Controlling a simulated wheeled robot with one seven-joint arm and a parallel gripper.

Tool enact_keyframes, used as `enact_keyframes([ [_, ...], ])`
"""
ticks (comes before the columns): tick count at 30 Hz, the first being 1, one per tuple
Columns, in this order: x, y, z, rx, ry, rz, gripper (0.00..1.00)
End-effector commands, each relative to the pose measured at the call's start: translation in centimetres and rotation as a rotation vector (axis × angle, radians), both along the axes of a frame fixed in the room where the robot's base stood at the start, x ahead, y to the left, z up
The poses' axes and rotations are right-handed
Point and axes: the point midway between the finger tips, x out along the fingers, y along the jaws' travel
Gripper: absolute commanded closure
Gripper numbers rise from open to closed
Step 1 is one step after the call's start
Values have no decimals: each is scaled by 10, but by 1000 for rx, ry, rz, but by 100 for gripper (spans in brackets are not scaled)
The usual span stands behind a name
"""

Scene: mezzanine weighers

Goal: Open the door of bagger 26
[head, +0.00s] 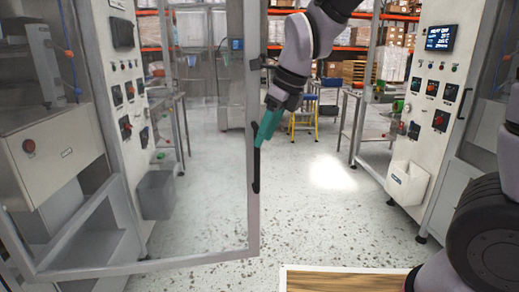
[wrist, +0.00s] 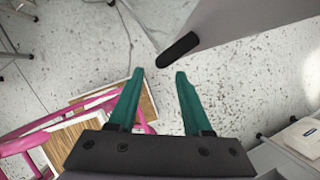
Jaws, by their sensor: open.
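A clear door panel in a grey frame (head: 253,215) fills the left half of the head view. It stands swung out from the cabinet on the left, into the aisle. A dark upright handle (head: 256,172) is on its free edge. No number shows on it that I can read. My gripper (head: 259,142) is open and empty at the upper part of the handle. In the wrist view, my gripper (wrist: 159,74) has its fingers apart, with the rounded black handle end (wrist: 178,50) just beyond the tips. The handle is not between the fingers.
The left cabinet has a control panel (head: 125,95) and a grey bin (head: 156,193). A second panel with a lit display (head: 440,38) stands right. A wooden board (head: 345,281) lies at the bottom. A yellow stool (head: 303,122) stands farther back. The speckled floor between is clear.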

Motion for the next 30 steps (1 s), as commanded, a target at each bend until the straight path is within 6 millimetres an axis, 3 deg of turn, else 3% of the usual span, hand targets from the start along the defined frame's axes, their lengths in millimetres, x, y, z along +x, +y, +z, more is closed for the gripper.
enact_keyframes([
  [3,-3,-8,20,2,-3,-1,50],
  [7,-5,-13,33,1,-1,0,50],
  [22,-4,-22,42,-3,-19,23,50],
  [26,4,-53,56,-20,-107,139,50],
  [30,10,-107,79,-84,-274,360,50],
])
